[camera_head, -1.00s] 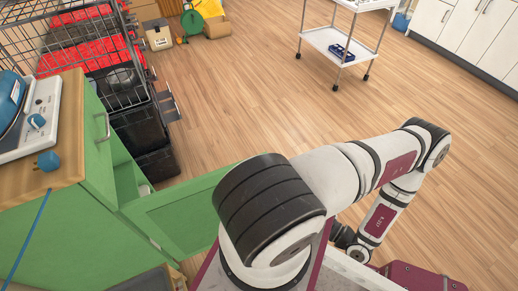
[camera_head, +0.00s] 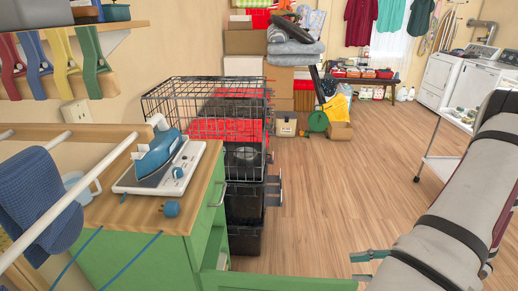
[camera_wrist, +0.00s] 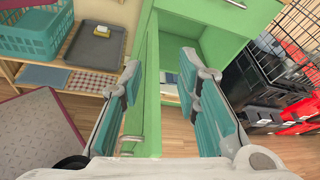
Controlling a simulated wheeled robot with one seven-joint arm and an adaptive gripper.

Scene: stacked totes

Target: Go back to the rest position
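My gripper (camera_head: 357,267) is at the bottom right in the head view, with its teal fingertips apart and pointing left. In the wrist view my gripper (camera_wrist: 159,70) has its two teal-padded fingers wide apart with nothing held between them. A green cabinet (camera_head: 140,258) stands at the lower left, and its open green door (camera_head: 270,284) shows along the bottom edge. In the wrist view the cabinet door (camera_wrist: 146,85) and the open cabinet interior (camera_wrist: 186,75) lie beyond and between the fingers. I cannot tell the exact gap to the door.
An iron (camera_head: 157,152) rests on the cabinet top. Black totes (camera_head: 245,208) and a wire crate (camera_head: 165,100) stand behind the cabinet. A white cart (camera_head: 447,168) is at the right. Wooden floor (camera_head: 345,195) lies clear between. A teal basket (camera_wrist: 28,35) sits on a shelf.

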